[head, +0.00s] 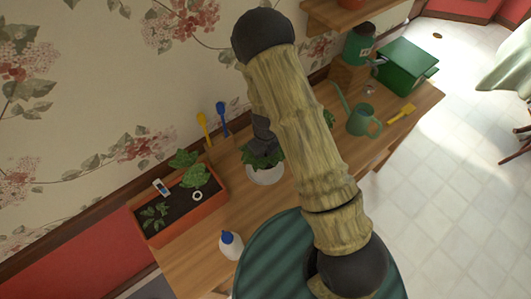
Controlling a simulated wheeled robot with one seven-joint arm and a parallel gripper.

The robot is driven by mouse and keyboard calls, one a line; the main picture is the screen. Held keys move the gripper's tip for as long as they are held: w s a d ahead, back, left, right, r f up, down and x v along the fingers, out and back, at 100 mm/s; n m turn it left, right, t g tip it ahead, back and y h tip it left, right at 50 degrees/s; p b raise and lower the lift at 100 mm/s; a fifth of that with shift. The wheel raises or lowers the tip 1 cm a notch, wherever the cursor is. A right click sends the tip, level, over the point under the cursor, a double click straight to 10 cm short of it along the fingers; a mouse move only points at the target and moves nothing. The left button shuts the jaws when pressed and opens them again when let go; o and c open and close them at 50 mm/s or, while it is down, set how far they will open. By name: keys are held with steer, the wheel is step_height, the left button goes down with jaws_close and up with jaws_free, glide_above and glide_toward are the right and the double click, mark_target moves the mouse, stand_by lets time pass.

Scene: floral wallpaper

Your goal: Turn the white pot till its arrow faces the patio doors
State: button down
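The white pot (266,175) stands on the wooden bench (193,263), with a leafy green plant (258,158) in it. My arm crosses in front and hides part of the area to its right. I see no arrow on the part of the pot that shows. My gripper (264,146) is dark and points down at the plant, over the pot. Its fingertips are lost among the leaves and behind my arm, so I cannot tell whether it is open or touching anything. The patio doors are not recognisable in this view.
An orange planter (188,227) and a white bottle (230,246) stand left of the pot. Yellow (203,125) and blue (221,113) tools are behind. A green watering can (363,121), yellow tool (402,114) and green box (408,67) are right. A shelf (340,17) overhangs.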

steer(key=shift+r, duration=0.1)
stand_by(0.3)
steer(key=shift+m+p, duration=0.4)
steer(key=shift+m, duration=0.4)
steer(key=shift+m+p, duration=0.5)
steer(key=shift+p, duration=0.1)
steer(key=shift+m, duration=0.3)
steer(key=shift+p, duration=0.3)
